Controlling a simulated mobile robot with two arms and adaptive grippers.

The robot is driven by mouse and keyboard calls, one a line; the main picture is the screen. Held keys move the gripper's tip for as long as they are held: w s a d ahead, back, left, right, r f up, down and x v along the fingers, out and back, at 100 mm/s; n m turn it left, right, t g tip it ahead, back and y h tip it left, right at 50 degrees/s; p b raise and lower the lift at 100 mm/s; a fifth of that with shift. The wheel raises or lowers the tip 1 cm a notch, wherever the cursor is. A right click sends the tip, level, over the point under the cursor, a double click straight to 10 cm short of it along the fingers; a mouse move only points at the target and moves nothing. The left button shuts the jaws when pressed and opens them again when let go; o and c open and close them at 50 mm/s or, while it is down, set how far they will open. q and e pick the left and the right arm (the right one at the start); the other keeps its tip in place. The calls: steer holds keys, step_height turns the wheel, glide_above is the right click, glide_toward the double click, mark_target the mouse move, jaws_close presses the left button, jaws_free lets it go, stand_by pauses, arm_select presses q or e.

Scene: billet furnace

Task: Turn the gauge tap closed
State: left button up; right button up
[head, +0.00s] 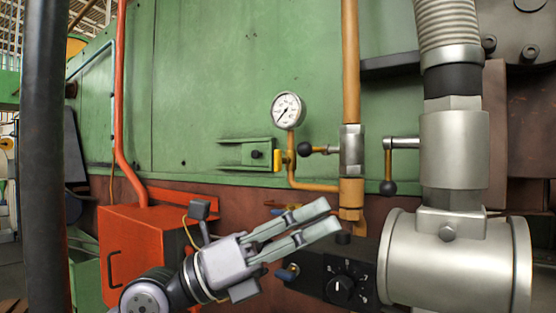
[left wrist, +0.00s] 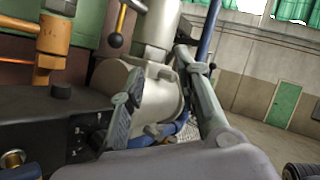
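The pressure gauge (head: 287,110) is white-faced and round, mounted in front of the green panel. Below it on the brass-coloured pipe is a small fitting with a yellow handle (head: 278,160), which looks like the gauge tap. I cannot tell its exact setting. My left gripper (head: 330,214) is below and to the right of the tap, its fingers pointing right and slightly up. In the left wrist view its fingers (left wrist: 160,68) are apart with nothing held between them. The gauge and tap do not show in that view. My right gripper is not in view.
A ball-ended lever (head: 305,149) sits right of the tap on the orange pipe's valve (head: 351,150). Another ball lever (head: 387,186) hangs by the big silver valve body (head: 455,150). A black dial box (head: 335,280) lies below the gripper. A red box (head: 150,250) stands left.

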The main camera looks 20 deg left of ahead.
arm_select(q)
steer(key=w+a+r+t+y, duration=0.3)
steer(key=a+y, duration=0.1)
steer(key=y, duration=0.2)
steer(key=n+t+y, duration=0.3)
steer(key=t+y, duration=0.2)
steer(key=y, duration=0.4)
glide_toward(275, 159)
steer(key=p+x, duration=0.6)
steer(key=x, duration=0.4)
steer(key=shift+r, duration=0.1)
steer(key=shift+w+d, duration=0.15)
steer(key=shift+w, duration=0.3)
steer(key=shift+c, duration=0.6)
jaws_close()
